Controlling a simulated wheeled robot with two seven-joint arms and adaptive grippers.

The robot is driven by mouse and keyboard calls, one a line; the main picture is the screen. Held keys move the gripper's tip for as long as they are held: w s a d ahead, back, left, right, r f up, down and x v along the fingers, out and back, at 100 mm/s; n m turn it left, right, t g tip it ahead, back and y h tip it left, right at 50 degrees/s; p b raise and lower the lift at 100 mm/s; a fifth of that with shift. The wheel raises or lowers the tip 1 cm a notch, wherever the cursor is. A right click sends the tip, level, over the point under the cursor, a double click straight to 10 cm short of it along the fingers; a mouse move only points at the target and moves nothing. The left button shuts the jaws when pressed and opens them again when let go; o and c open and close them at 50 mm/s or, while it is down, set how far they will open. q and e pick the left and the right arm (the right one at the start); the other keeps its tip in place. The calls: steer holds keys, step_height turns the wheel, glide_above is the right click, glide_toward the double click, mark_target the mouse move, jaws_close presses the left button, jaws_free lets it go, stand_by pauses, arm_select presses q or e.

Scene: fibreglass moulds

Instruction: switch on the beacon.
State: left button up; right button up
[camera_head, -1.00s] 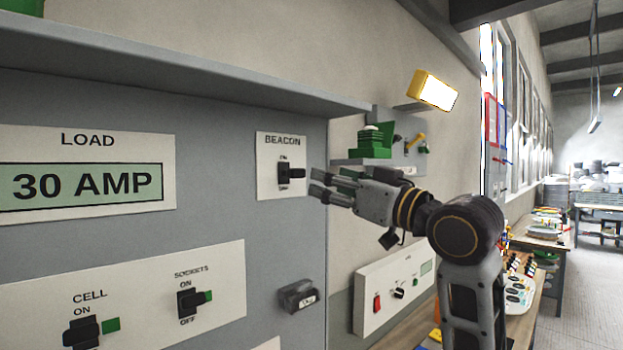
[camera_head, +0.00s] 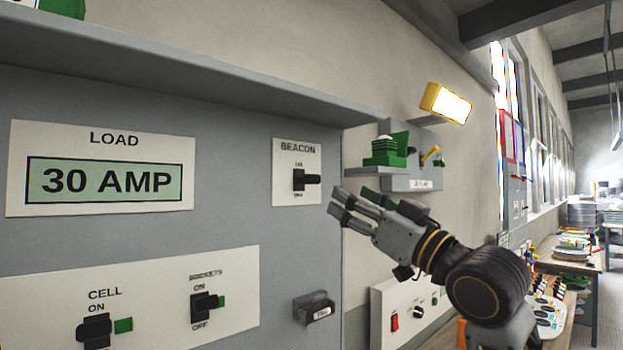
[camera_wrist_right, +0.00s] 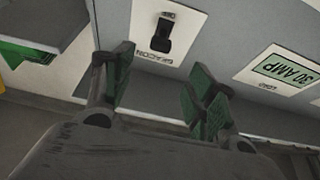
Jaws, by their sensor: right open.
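The beacon switch (camera_head: 304,180) is a black lever on a white plate labelled BEACON (camera_head: 297,149), on the grey panel. My right gripper (camera_head: 345,212) is open and empty, just right of and below the plate, apart from the switch. In the right wrist view the switch (camera_wrist_right: 163,35) shows upside down beyond and between the green-padded fingers (camera_wrist_right: 165,85). My left gripper is not in view.
The panel also carries a 30 AMP load display (camera_head: 105,180), a CELL switch (camera_head: 95,331), a SOCKETS switch (camera_head: 204,307) and a small dark holder (camera_head: 314,308). A ledge (camera_head: 200,68) juts out above. A lit yellow-framed lamp (camera_head: 446,103) is on the wall.

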mark_target(315, 177)
steer(key=shift+w, duration=0.1)
steer(key=shift+p+x, duration=2.4)
steer(key=shift+x, duration=4.45)
steer(key=shift+f, duration=0.1)
steer(key=c, duration=1)
steer(key=shift+c, duration=0.3)
steer(key=shift+r+g, duration=0.2)
steer(key=shift+g, duration=0.2)
steer(key=shift+a+r+g+h, duration=0.1)
steer(key=shift+r+g+h, duration=0.35)
steer(key=shift+g+h, duration=0.4)
steer(key=shift+w+a+r+g+h, duration=0.1)
steer(key=shift+w+r+g+h, duration=0.15)
steer(key=shift+g+h, duration=0.45)
steer(key=shift+w+a+r+g+h, duration=0.15)
steer(key=shift+r+g+h, duration=0.2)
steer(key=shift+g, duration=0.6)
